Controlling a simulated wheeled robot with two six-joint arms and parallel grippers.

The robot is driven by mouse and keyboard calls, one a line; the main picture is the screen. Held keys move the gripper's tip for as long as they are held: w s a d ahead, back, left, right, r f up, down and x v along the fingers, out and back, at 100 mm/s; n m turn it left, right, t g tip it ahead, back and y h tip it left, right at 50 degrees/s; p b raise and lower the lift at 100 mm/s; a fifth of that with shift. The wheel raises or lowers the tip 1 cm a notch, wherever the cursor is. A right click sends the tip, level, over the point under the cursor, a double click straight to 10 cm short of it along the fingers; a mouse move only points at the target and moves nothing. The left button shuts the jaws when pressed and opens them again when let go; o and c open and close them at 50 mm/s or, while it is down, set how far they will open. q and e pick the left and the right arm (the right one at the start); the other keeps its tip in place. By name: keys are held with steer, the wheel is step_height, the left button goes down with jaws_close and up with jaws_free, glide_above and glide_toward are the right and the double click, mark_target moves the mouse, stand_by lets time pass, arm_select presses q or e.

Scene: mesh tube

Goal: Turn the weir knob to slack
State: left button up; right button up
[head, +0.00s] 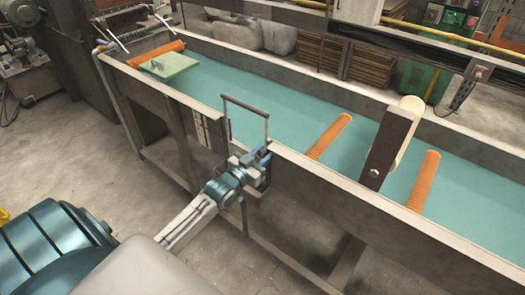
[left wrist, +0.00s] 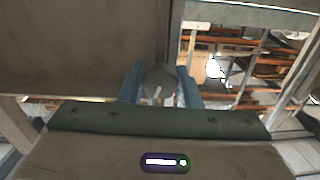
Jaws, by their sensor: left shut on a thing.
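The weir knob (left wrist: 160,78) shows in the left wrist view as a grey rounded knob with a pale pointer line, slightly tilted. My left gripper (left wrist: 161,88) is shut on it, with a blue finger on each side. In the head view my left gripper (head: 262,163) is at the near side wall of the long trough, below a grey upright frame (head: 246,103). The gripper hides the knob there. No slack mark can be read in either view. My right gripper is not in view.
The trough (head: 330,192) holds teal water (head: 270,112) and orange mesh tubes (head: 329,136), (head: 423,181). A dark post (head: 388,148) rises from the near wall. Open floor (head: 150,205) lies in front.

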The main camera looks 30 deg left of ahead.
arm_select(q)
steer(key=shift+r+n, duration=0.1)
steer(key=shift+n, duration=0.6)
steer(key=shift+n+p, duration=0.4)
steer(key=shift+n, duration=0.5)
steer(key=o, duration=1)
